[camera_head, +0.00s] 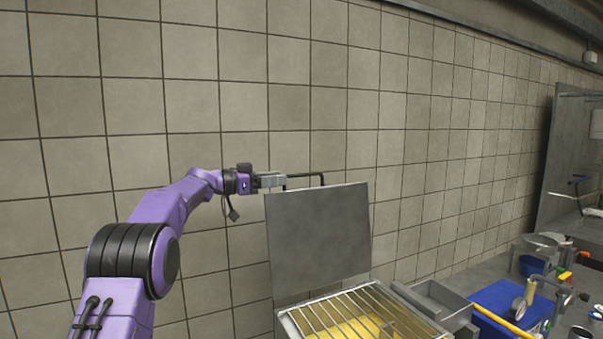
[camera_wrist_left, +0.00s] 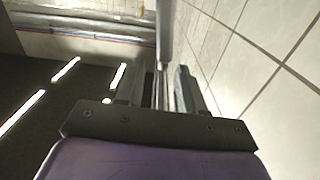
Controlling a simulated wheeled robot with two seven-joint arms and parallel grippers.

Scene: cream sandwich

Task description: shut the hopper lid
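The hopper lid (camera_head: 318,240) is a flat grey plate standing open, nearly upright, at the back of the hopper (camera_head: 296,323). My left gripper (camera_head: 277,180) is at the left end of this handle, at the lid's upper left corner. In the left wrist view my left gripper (camera_wrist_left: 160,90) has its two fingers apart, with a thin grey bar (camera_wrist_left: 163,35) running between them. Gaps show on both sides of the bar, so it looks unclamped. My right gripper is not in view.
A metal grate (camera_head: 352,312) covers yellow contents in the hopper. A grey open box (camera_head: 437,297) adjoins it on the right. A blue tray (camera_head: 497,305), a gauge and tools crowd the counter farther right. A tiled wall (camera_head: 220,110) stands behind the lid.

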